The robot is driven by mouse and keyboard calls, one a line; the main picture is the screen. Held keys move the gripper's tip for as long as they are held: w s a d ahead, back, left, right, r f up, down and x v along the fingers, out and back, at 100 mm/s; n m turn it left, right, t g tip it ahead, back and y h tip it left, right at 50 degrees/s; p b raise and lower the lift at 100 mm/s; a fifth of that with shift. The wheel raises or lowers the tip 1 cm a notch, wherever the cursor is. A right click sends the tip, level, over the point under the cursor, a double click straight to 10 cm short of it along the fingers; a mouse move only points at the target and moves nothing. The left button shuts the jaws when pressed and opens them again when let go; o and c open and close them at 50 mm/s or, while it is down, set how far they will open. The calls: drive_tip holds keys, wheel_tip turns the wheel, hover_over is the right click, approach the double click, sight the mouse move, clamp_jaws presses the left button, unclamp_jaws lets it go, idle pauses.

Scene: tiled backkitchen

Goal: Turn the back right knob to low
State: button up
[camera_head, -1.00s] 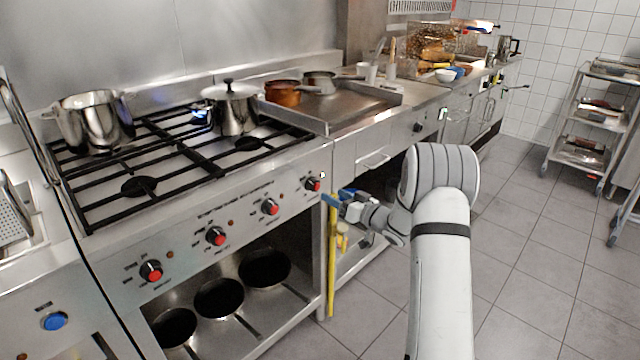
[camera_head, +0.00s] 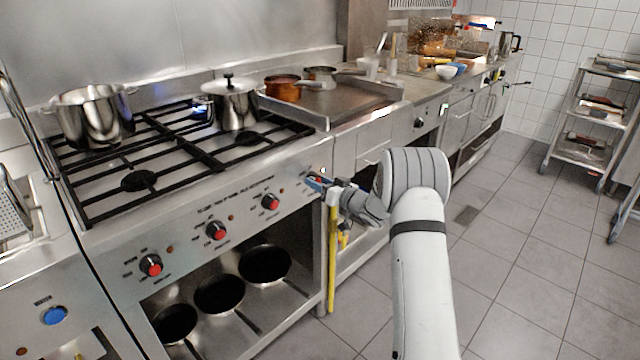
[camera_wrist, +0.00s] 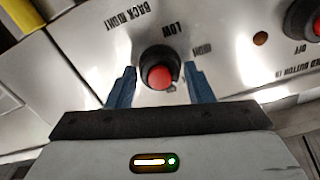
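The back right knob (camera_wrist: 160,72) is black with a red face and sits on the stove's front panel. In the wrist view its labels BACK RIGHT, LOW and HIGH show upside down around it. My gripper (camera_wrist: 158,85) is open, with one blue finger on each side of the knob. A gap shows between the knob and each finger; I cannot tell whether the fingertips reach the panel. In the head view my gripper (camera_head: 318,184) is at the right end of the knob row and mostly covers this knob.
Other red knobs (camera_head: 270,202) sit further left on the panel. A yellow upright handle (camera_head: 332,260) stands just below my gripper. A lidded pot (camera_head: 232,104) and a large steel pot (camera_head: 92,115) stand on the stove.

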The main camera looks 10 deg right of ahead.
drive_tip(key=c, duration=0.7)
drive_tip(key=shift+f, duration=0.1)
drive_tip(key=n+b, duration=1)
drive_tip(key=n, duration=0.1)
drive_tip(key=n+b, duration=1)
drive_tip(key=b, duration=0.1)
drive_tip(key=shift+s+a+f+n, duration=0.1)
drive_tip(key=shift+f+n, duration=0.1)
drive_tip(key=shift+n, duration=0.2)
drive_tip(key=o, duration=1)
drive_tip(key=shift+r, duration=0.2)
